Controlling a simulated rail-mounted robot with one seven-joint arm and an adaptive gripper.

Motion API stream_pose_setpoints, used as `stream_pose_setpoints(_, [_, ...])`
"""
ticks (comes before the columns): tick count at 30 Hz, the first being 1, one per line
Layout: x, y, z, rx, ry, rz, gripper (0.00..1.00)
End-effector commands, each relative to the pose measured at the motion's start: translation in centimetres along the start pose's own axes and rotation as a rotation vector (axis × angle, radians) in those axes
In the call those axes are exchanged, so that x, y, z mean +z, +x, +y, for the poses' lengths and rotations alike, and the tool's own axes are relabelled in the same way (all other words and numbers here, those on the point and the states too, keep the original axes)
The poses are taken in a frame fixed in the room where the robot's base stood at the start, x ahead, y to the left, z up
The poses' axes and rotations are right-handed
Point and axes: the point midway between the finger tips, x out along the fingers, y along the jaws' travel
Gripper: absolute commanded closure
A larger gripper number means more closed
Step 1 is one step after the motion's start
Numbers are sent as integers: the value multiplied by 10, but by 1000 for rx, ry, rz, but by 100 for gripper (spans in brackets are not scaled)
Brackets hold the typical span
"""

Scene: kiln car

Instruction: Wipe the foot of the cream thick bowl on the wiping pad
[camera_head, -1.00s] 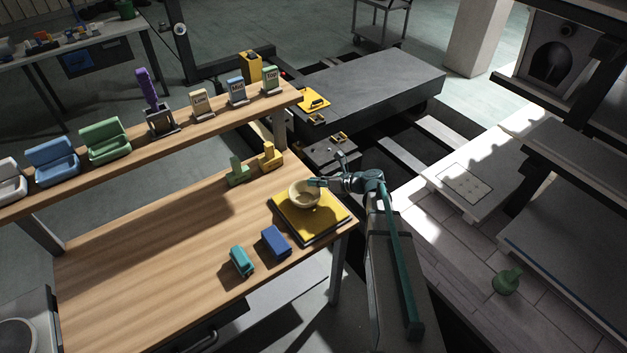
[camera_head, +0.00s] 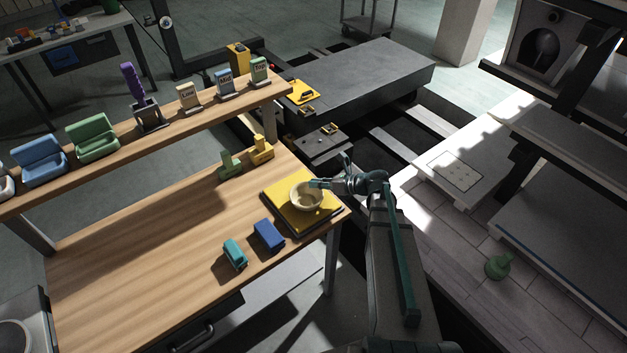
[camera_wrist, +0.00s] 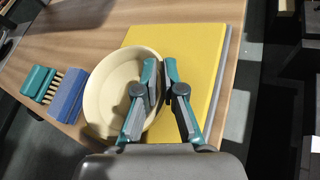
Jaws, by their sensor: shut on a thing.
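The cream bowl (camera_head: 305,197) is upright over the yellow wiping pad (camera_head: 279,189) on the wooden workbench. My gripper (camera_head: 318,184) comes from the right and is shut on the bowl's rim. In the wrist view the cream bowl (camera_wrist: 100,98) shows its open inside, and my gripper (camera_wrist: 164,88) has one finger inside the wall and one outside. The yellow wiping pad (camera_wrist: 200,60) lies beneath and to the right of the bowl there. The bowl's foot is hidden, so I cannot tell whether it touches the pad.
A blue block (camera_head: 269,235) and a teal brush (camera_head: 235,254) lie in front of the pad. Green (camera_head: 230,163) and yellow (camera_head: 261,149) holders stand behind it. A raised shelf (camera_head: 205,113) runs along the back. The bench's left part is clear.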

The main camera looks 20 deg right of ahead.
Motion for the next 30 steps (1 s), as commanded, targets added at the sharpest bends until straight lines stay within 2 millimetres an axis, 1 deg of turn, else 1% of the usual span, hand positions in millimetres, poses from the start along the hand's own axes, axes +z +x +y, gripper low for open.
stream_pose_setpoints(3, [-4,-5,3,0,0,1,100])
stream_pose_setpoints(8, [-3,-4,2,0,-1,2,100])
stream_pose_setpoints(24, [17,23,-10,1,-1,0,100])
stream_pose_setpoints(30, [19,27,-11,0,0,0,100])
